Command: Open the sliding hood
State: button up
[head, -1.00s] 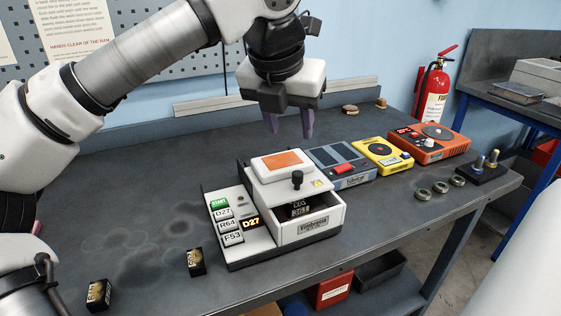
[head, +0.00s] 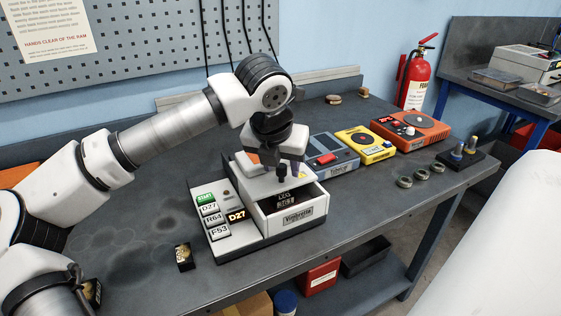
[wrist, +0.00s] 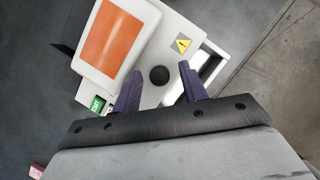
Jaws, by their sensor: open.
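The sliding hood (head: 255,179) is the white top of the white-and-black machine (head: 292,220). It carries an orange panel, a warning sticker and a black knob (head: 282,173). The hood covers the back of the bay, and the front of the bay shows open, with a dark block inside. My gripper (head: 281,166) is open, pointing down over the hood. In the wrist view, the knob (wrist: 159,75) appears between the two purple fingers, with a gap on each side. I cannot tell how far the fingertips reach down around it. My wrist hides part of the hood.
Left of the bay is a panel with START and code buttons (head: 208,214) and a D27 display. A grey-blue device (head: 333,157), a yellow one (head: 365,145) and an orange one (head: 411,131) stand to the right. A small black block (head: 184,257) lies front left.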

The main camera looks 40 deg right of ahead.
jog(key=shift+c, duration=0.3)
grip_shut()
jog(key=shift+w+d+b, duration=0.1)
jog(key=shift+w+d, duration=0.1)
jog(key=shift+w, duration=0.6)
jog(key=shift+w+d+b, duration=0.1)
jog(key=shift+w+d, duration=0.1)
jog(key=shift+w, duration=0.55)
jog(key=shift+w+d+b, duration=0.1)
jog(key=shift+w+d, duration=0.1)
jog(key=shift+w, duration=0.6)
jog(key=shift+o, duration=0.3)
grip_release()
jog(key=b+v, duration=0.1)
jog(key=v, duration=1.2)
jog(key=shift+s+a+r, duration=0.2)
jog(key=shift+r, duration=0.1)
